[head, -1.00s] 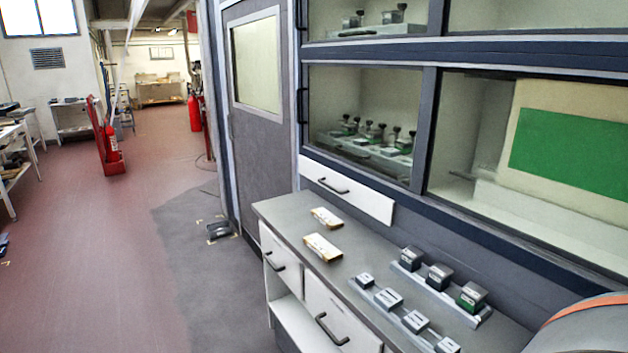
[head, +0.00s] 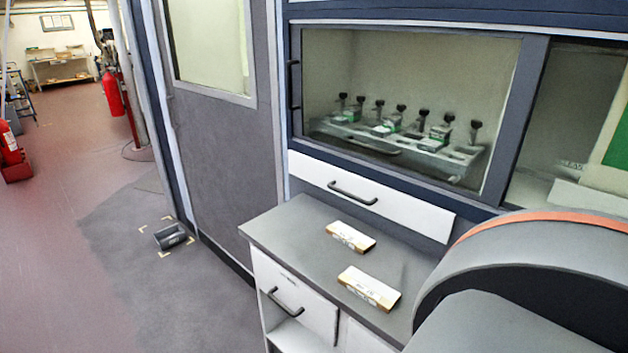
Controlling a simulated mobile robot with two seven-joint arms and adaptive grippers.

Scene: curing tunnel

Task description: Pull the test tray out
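A grey tray (head: 466,160) holds several black-knobbed clamps and small green-and-white pieces behind the glass window (head: 500,75) of the tunnel. A dark bar, perhaps its handle, lies along its front left. Below the window is a white drawer-like front (head: 410,211) with a black handle (head: 352,193); it sits close to the tunnel face. I cannot tell whether the tray and this front are joined. The window looks closed, with a dark vertical handle (head: 295,84) on its left frame. Neither gripper is in view. A rounded grey part with an orange band, apparently my arm, covers the lower right.
A grey-topped bench (head: 290,225) stands below the front, with two small boxes, one farther (head: 350,236) and one nearer (head: 369,288). Its drawer (head: 295,295) is shut. A dark block (head: 170,236) lies on the floor inside corner marks. The floor at left is open.

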